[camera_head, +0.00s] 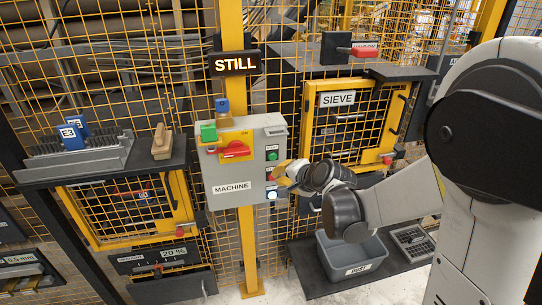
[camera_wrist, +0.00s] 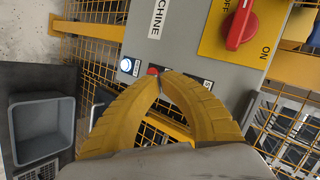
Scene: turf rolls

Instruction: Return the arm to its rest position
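My arm reaches in from the right in the head view, and my gripper (camera_head: 283,176) is right in front of the lower buttons of the grey machine panel (camera_head: 223,172). In the wrist view the two yellow fingers of my gripper (camera_wrist: 162,80) meet at their tips, with nothing seen between them. The tips overlap a red button (camera_wrist: 153,70) on the panel; I cannot tell whether they touch it. A lit white-blue button (camera_wrist: 126,65) is just left of the tips. The sign above the panel (camera_head: 236,63) reads STILL.
A SIEVE door (camera_head: 345,122) is to the right. A grey bin (camera_head: 325,262) stands below. A shelf (camera_head: 95,172) with a wooden-handled brush (camera_head: 161,142) is left.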

